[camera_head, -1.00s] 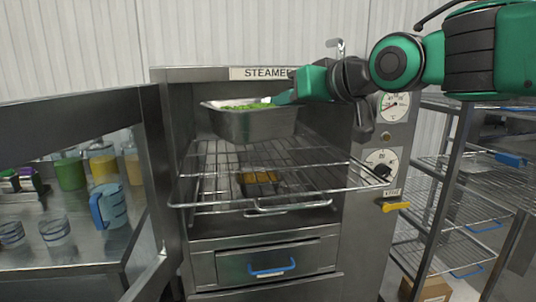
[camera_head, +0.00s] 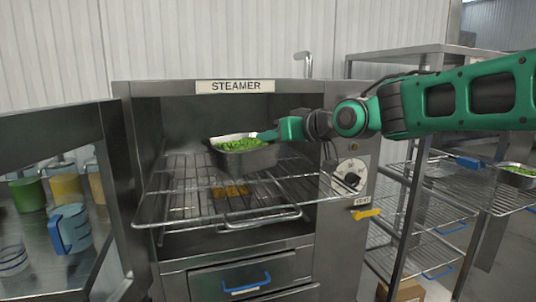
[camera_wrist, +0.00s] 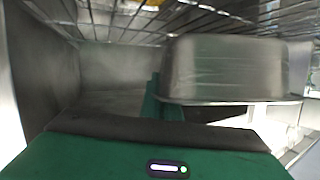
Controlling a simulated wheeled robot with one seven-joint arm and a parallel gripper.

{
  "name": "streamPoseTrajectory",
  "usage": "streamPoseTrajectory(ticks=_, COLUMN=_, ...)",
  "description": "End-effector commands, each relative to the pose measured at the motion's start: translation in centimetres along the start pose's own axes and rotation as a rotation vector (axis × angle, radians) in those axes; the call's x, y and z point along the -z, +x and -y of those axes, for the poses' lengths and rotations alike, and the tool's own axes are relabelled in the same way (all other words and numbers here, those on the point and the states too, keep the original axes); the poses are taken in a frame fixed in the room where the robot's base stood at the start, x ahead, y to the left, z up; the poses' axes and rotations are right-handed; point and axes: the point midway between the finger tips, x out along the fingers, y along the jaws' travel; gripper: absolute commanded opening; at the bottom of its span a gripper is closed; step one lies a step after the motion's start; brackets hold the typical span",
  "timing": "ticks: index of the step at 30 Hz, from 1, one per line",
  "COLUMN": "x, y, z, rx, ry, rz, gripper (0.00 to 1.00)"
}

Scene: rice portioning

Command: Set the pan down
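A steel pan (camera_head: 246,161) of green food is inside the open steamer (camera_head: 137,150), over the upper wire rack (camera_head: 190,206). It looks roughly level and low over the rack; I cannot tell whether it touches the wires. My gripper (camera_head: 267,136) reaches in from the right and is shut on the pan's right rim. In the wrist view, which looks upside down, the pan's side wall (camera_wrist: 225,68) shows beside a green finger (camera_wrist: 155,103); the rim grip itself is partly hidden.
A pan of orange-yellow food (camera_head: 231,191) sits lower, under the upper rack. The steamer door (camera_head: 125,195) stands open at left. At right is a wire shelf unit (camera_head: 405,180) with another pan of green food (camera_head: 518,182). The upper rack's front is clear.

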Motion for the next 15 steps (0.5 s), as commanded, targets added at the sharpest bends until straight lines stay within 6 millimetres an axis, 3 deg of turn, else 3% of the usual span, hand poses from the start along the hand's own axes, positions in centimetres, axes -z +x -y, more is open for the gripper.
streamPoseTrajectory(ticks=9, x=-3.2, y=1.0, z=-0.4, rx=0.0, ry=0.002, rz=0.0, gripper=0.0)
streamPoseTrajectory(ticks=15, x=-3.5, y=1.1, z=-0.4, rx=0.0, ry=-0.001, rz=-0.003, gripper=0.0)
